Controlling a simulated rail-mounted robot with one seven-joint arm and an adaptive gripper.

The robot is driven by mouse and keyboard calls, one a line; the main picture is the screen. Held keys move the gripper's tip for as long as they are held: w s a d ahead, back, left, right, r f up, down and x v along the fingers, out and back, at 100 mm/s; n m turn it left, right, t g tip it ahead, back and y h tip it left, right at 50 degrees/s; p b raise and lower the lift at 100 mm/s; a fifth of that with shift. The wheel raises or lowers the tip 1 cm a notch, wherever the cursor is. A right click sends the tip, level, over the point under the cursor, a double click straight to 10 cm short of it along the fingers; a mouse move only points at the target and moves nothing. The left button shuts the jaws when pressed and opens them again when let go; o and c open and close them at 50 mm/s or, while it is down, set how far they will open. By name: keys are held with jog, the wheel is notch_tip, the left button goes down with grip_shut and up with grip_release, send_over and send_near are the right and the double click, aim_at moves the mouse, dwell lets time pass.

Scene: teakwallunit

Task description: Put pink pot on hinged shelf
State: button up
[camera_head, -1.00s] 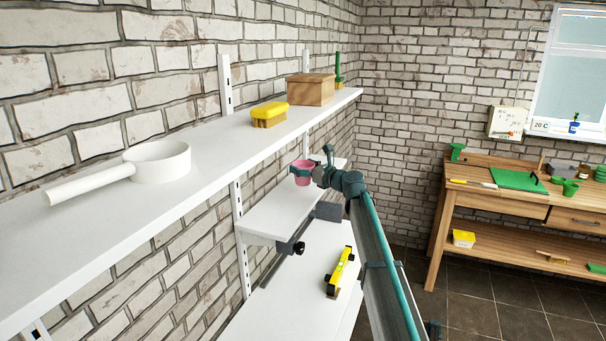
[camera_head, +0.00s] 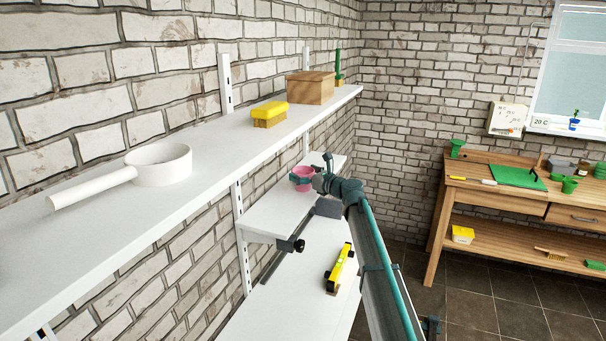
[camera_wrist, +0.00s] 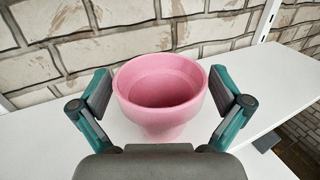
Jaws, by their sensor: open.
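The pink pot (camera_head: 303,172) stands upright on the small white shelf (camera_head: 265,218), which I take as the hinged shelf, below the long top shelf. In the wrist view the pot (camera_wrist: 162,85) fills the middle, its wide rim facing me and its narrower base over the white surface (camera_wrist: 50,140). My gripper (camera_head: 303,180) is open around the pot. In the wrist view its fingers (camera_wrist: 162,92) are on either side of the pot, with a narrow gap on each side. The pot's underside is hidden.
A black knob (camera_head: 298,246) sticks out near the small shelf's front. A wooden workbench (camera_head: 495,215) stands right.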

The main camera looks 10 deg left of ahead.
jog(key=shift+r, duration=0.2)
jog(key=b+v, duration=0.4)
jog(key=v, duration=0.8)
jog(key=shift+f, duration=0.1)
